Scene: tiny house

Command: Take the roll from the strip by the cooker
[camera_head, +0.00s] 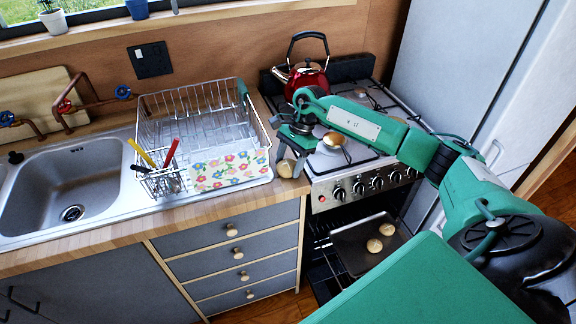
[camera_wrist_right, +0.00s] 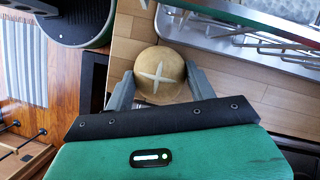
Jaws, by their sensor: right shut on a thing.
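A round tan roll with a pale cross on top (camera_wrist_right: 159,75) is between the two grey fingers of my right gripper (camera_wrist_right: 158,88) in the wrist view, over the wooden worktop strip (camera_wrist_right: 125,48). The fingers are shut on its sides. In the head view my right gripper (camera_head: 287,164) points down at the strip between the dish rack and the cooker (camera_head: 378,120), and mostly hides the roll. I cannot tell whether the roll still touches the wood. My left gripper is out of view.
A second roll (camera_head: 333,140) sits on the cooker top, near a red kettle (camera_head: 306,80). The oven is open, with two rolls on a tray (camera_head: 352,238). A wire dish rack (camera_head: 196,115) with cutlery and a flowered cloth (camera_head: 228,170) stands left of my gripper.

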